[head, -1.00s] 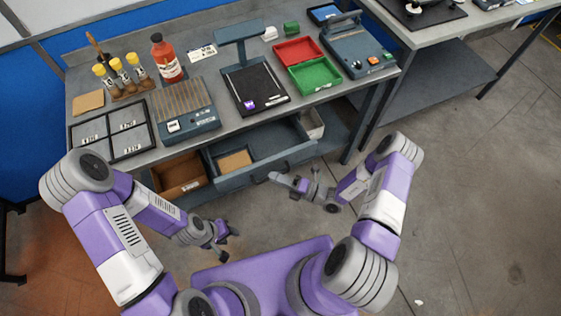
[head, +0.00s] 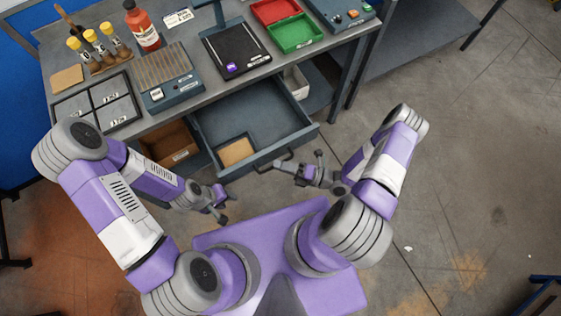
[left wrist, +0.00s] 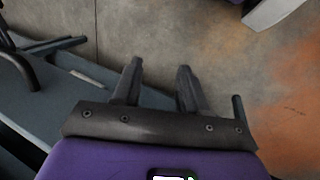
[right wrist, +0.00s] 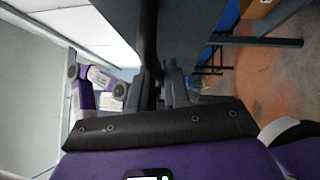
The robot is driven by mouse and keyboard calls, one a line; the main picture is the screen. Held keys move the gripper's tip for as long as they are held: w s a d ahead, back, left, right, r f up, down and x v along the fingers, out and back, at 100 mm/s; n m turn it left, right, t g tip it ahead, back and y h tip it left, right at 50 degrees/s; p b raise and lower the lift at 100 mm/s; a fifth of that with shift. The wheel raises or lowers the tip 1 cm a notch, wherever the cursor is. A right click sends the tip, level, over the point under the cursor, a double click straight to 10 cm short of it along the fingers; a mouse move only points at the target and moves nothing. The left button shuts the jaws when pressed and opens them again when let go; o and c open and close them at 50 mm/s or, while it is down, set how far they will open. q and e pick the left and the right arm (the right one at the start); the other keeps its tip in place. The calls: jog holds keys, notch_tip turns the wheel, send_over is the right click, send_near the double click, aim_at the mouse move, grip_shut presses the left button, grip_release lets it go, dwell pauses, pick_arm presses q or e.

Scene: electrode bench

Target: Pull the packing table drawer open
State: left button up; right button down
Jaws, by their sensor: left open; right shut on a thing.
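The packing table drawer (head: 255,112) is a blue-grey tray under the worktop, pulled well out, with a tan piece (head: 235,152) inside near its front left. Its dark handle (head: 268,163) is on the front panel. My right gripper (head: 282,163) is shut on the handle; the dark handle bar also shows between and above the fingers in the right wrist view (right wrist: 148,40). The exact finger contact is partly hidden. My left gripper (head: 222,205) is open and empty, below and left of the drawer front; its two fingers are apart in the left wrist view (left wrist: 160,72).
A brown open box (head: 172,148) sits under the worktop left of the drawer, and a pale bin (head: 296,82) is to its right. On the worktop are a black scale (head: 235,50), a red bottle (head: 142,28) and red and green trays (head: 295,33). Floor at right is clear.

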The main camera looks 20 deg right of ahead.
jog(key=c, duration=1.2)
grip_release()
jog(key=shift+o, duration=0.2)
jog(key=v, duration=0.7)
jog(key=shift+s+d, duration=0.15)
jog(key=shift+d, duration=0.1)
jog(key=shift+a, duration=0.1)
